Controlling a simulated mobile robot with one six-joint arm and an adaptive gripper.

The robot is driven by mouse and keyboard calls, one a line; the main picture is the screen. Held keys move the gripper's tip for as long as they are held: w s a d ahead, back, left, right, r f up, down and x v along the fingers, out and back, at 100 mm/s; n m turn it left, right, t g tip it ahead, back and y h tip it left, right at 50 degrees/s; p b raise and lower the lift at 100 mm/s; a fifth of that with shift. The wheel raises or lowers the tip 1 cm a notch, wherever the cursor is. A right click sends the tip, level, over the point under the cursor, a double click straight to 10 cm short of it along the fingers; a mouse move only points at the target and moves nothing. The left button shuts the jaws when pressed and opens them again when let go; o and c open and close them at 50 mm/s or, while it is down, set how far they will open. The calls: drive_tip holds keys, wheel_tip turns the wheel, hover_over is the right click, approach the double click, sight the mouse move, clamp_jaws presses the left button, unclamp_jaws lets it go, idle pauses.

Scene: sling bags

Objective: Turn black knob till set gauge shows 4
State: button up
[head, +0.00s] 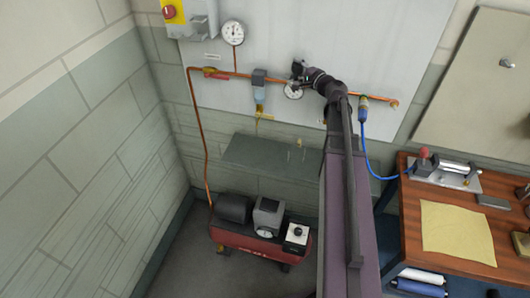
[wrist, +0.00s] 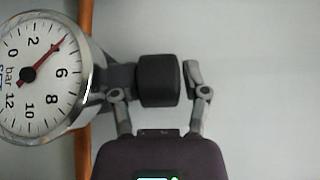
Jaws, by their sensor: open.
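The black knob (wrist: 159,92) sits between the two fingers of my gripper (wrist: 157,77) in the wrist view. The fingers are open around it; a thin gap shows at the right finger, and contact at the left cannot be told. The set gauge (wrist: 40,90) is at the left, its dial turned on its side and marked in bar. Its red needle lies between the 2 and the 6, over the place of the 4. In the head view, the gauge (head: 293,92) shows just below my gripper (head: 298,70), and the knob cannot be made out.
A copper pipe (head: 245,75) runs along the wall panel. Another gauge (head: 233,33), a red-handled valve (head: 215,73) and a filter bowl (head: 260,94) are to the left. A blue hose (head: 366,140) hangs at the right above a wooden bench (head: 420,243).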

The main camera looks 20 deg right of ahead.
drive_tip(key=shift+d+n+g+y, duration=0.1)
drive_tip(key=shift+n+g+y, duration=1.15)
drive_tip(key=shift+y, duration=0.55)
drive_tip(key=shift+n+g+y, duration=0.95)
drive_tip(key=shift+n+y, duration=0.5)
drive_tip(key=shift+y, duration=0.35)
drive_tip(key=v, duration=1.3)
drive_tip(key=s+a+f+n+g+h+b, duration=0.1)
drive_tip(key=s+a+f+n+g+h, duration=0.1)
drive_tip(key=a+f, duration=0.4)
drive_tip(key=s+a+f+n+g+h+b, duration=0.1)
drive_tip(key=s+a+f+n+g+h, duration=0.1)
drive_tip(key=s+a+f+g, duration=0.2)
drive_tip(key=s+a+f+n+g+h+b, duration=0.2)
drive_tip(key=a+f, duration=0.8)
drive_tip(key=a, duration=0.7)
drive_tip(key=shift+s+a+g+h, duration=0.3)
drive_tip(key=shift+s+g+h, duration=0.2)
drive_tip(key=shift+g, duration=0.9)
drive_tip(key=shift+w, duration=0.1)
